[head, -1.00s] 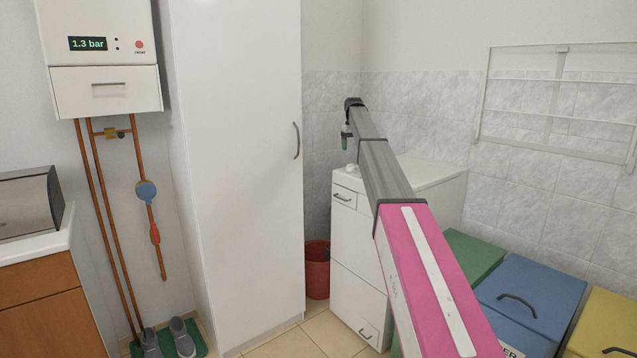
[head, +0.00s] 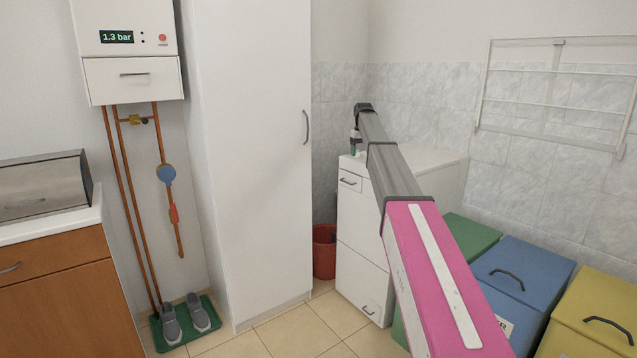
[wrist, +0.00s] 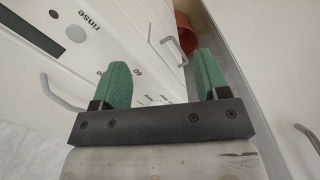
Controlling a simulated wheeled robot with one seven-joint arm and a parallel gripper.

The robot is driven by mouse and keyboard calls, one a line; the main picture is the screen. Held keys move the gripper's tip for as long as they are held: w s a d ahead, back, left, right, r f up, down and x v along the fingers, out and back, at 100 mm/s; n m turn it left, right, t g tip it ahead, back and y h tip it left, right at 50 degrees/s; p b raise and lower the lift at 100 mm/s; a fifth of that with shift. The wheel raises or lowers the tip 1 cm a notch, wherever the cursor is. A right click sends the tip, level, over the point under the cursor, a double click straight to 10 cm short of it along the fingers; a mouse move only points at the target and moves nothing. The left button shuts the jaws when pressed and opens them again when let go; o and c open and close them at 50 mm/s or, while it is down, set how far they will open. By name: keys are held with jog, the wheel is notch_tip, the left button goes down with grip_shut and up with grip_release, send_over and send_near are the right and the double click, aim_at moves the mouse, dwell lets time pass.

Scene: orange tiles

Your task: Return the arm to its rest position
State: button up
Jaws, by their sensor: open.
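My arm reaches out, pink then grey, over the right side of the head view. My gripper (head: 355,146) is small at its far end, by the left edge of the white cabinet (head: 362,222). In the wrist view my gripper (wrist: 163,62) shows two green fingers spread wide apart. Nothing is held between them. Below the fingers are a white front with the word "rinse", grey handles and part of a red bin (wrist: 186,32). Whether the fingers touch the cabinet cannot be told.
A tall white cupboard (head: 250,150) stands left of my gripper. Green (head: 468,238), blue (head: 525,270) and yellow (head: 595,310) lidded bins stand under my arm and to its right. A drying rack (head: 550,95) hangs on the wall. Tiled floor (head: 300,330) is clear before the cupboard.

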jog(key=s+f+m, duration=0.1)
jog(key=s+f, duration=2.3)
jog(key=f, duration=0.1)
jog(key=s+f, duration=0.5)
jog(key=s, duration=0.5)
jog(key=s+f+m, duration=0.1)
jog(key=s+f, duration=0.3)
jog(key=s, duration=0.6)
jog(key=s+f, duration=0.5)
jog(key=s, duration=0.5)
jog(key=shift+f+m, duration=0.3)
